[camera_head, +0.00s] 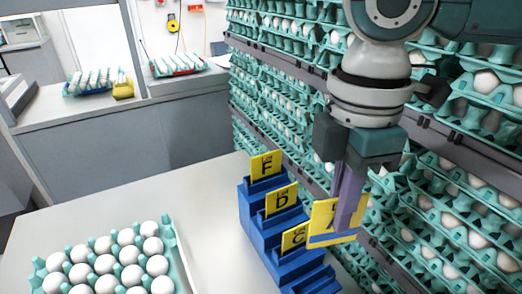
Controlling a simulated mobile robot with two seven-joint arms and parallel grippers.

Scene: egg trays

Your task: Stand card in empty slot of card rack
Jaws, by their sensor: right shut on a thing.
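A blue stepped card rack (258,232) stands on the table. Yellow cards F (266,164), D (281,199) and C (294,237) stand upright in its upper slots. The lowest, nearest step (318,280) shows no card. My right gripper (347,215) is shut on another yellow card (322,217), held to the right of card C and above the rack's near end. The purple fingers cover part of this card and its letter, so I cannot read it fully. My left gripper is not in view.
A teal tray of white eggs (178,258) lies at the front left of the white table (195,205). Stacked teal egg trays (285,120) rise close behind the rack and my right arm. The table between egg tray and rack is clear.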

